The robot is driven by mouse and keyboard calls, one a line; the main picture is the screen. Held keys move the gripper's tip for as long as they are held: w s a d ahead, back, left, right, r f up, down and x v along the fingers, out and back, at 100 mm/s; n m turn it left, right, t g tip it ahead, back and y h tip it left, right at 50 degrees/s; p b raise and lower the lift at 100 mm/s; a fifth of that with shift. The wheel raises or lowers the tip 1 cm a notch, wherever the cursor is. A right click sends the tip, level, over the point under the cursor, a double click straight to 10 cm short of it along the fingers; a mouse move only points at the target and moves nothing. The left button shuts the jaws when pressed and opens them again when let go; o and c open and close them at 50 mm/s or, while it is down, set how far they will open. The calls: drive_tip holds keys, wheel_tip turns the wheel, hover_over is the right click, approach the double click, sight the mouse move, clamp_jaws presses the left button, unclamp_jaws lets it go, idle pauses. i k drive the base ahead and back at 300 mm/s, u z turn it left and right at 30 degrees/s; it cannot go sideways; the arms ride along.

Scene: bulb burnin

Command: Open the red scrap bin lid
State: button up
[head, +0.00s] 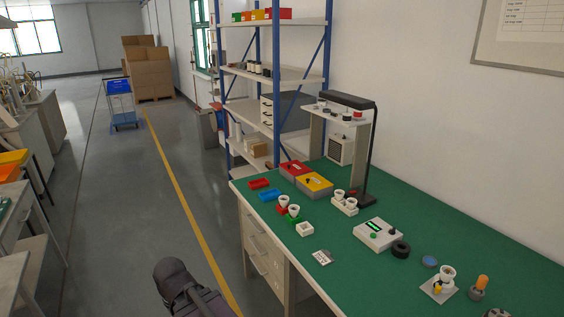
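The red scrap bin (295,170) sits on the green-topped workbench, near its far left end. It is a low red box with a small dark knob on top, and its lid looks closed. A similar yellow bin (314,184) stands right beside it on the near side. Dark links of my own arm show at the bottom of the head view, over the floor left of the bench and well apart from the red bin. My gripper's fingers are not in view.
On the green bench (452,252) stand small red and blue trays (269,195), bulb sockets (345,203), a tester box (378,234) and a dark lamp stand (370,150). A blue-framed shelf (275,80) rises behind the bins. The aisle floor on the left is clear.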

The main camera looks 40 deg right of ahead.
sight(295, 167)
drive_tip(key=z, duration=0.3)
drive_tip(key=i, duration=0.75)
drive_tip(key=z, duration=0.8)
drive_tip(key=i, duration=0.75)
drive_tip(key=z, duration=0.5)
